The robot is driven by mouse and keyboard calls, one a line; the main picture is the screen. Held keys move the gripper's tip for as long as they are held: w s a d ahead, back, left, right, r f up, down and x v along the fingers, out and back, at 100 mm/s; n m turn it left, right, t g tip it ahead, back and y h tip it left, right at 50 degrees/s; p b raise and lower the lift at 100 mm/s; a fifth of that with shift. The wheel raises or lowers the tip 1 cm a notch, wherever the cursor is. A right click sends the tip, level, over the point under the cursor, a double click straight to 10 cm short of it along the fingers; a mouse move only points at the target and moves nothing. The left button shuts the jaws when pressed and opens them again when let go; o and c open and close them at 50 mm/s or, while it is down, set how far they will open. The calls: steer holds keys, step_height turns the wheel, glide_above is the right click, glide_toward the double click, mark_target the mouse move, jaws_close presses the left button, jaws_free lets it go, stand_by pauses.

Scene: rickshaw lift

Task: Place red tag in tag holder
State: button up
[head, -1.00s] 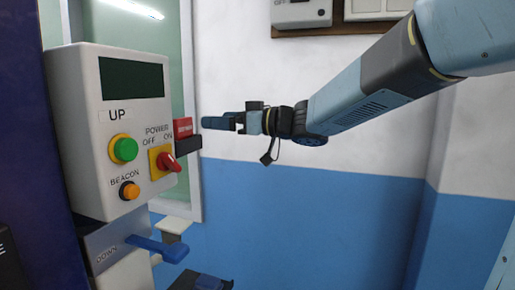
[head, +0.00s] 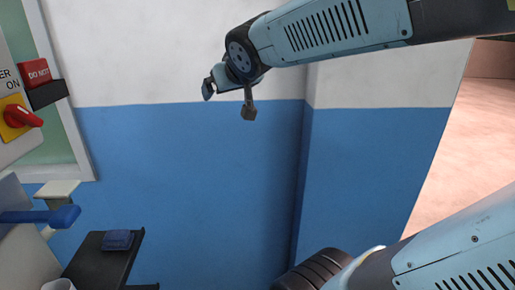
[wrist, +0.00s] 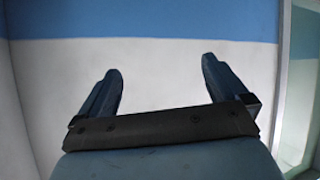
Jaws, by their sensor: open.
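The red tag (head: 35,72), with white lettering reading "DO NOT", sits at the black tag holder (head: 47,94) on the side of the control box at the left of the head view. My gripper (head: 206,88) is well to the right of the tag, in front of the wall, with clear space between them. In the wrist view my gripper (wrist: 160,80) has its two fingers apart with nothing between them. The tag and holder are not in the wrist view.
A red power switch (head: 22,116) on a yellow plate is below the tag. A blue lever (head: 50,215) juts out lower left, above a black shelf (head: 105,262) with a blue item (head: 117,240). The blue-and-white wall (head: 190,170) stands behind my arm.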

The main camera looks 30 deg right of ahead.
steer(key=s+f+g, duration=0.3)
steer(key=s+f, duration=0.1)
steer(key=s, duration=0.3)
steer(key=s+f+g, duration=0.3)
steer(key=s+f, duration=0.2)
steer(key=s, duration=0.3)
steer(key=shift+m+y, duration=0.3)
steer(key=shift+m, duration=0.1)
steer(key=shift+f, duration=0.1)
